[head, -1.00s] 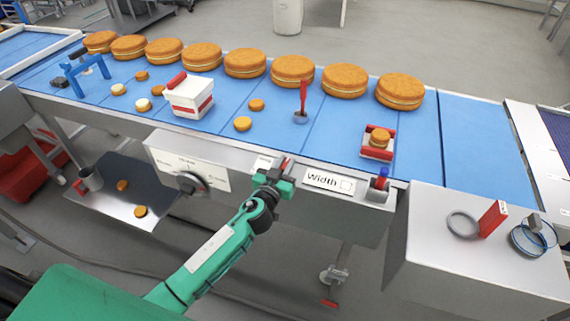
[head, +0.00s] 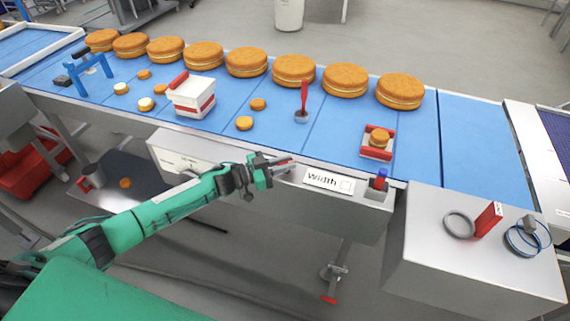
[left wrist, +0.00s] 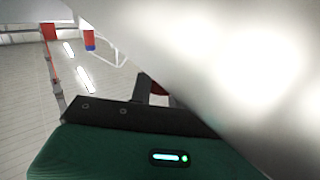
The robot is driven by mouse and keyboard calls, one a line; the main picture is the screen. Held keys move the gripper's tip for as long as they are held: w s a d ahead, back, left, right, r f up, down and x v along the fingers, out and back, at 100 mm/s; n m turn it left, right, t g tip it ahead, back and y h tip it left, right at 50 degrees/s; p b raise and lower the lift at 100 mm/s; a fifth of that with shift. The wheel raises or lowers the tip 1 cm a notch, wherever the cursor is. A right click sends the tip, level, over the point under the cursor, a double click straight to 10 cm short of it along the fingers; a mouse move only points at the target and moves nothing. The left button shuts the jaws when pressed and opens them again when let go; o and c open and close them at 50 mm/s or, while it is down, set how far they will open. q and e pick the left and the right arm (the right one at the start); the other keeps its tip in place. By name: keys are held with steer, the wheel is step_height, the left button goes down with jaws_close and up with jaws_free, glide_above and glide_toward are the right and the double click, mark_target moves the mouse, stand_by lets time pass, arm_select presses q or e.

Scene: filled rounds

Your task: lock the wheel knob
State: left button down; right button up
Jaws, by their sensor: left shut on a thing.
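My left gripper (head: 280,165) is at the front rail of the conveyor, just left of the "Width" label (head: 328,180). It is shut on a small part there, probably the wheel knob, which the fingers largely hide. In the left wrist view a dark finger crosses the lower middle, with a small red bit (left wrist: 158,88) beside it. A large pale surface very close to the camera covers the upper right. A red part with a blue top (head: 380,180) stands in a recess right of the label, apart from the gripper. My right gripper is not in view.
Large round cakes (head: 294,71) line the belt's (head: 330,125) far side. A white box with a red handle (head: 192,97), small rounds and a red-handled tool (head: 304,100) lie nearer. A grey cabinet (head: 480,250) stands at the right. My arm covers part of the control panel (head: 170,155).

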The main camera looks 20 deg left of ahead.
arm_select(q)
steer(key=shift+a+m+g+h+b, duration=0.1)
steer(key=shift+m+g+h+b, duration=0.35)
steer(key=shift+m+g+h, duration=0.55)
steer(key=shift+g, duration=0.4)
steer(key=c, duration=1.3)
jaws_free()
steer(key=shift+b+v, duration=1.85)
steer(key=shift+v, duration=4.95)
steer(key=shift+s+r, duration=0.1)
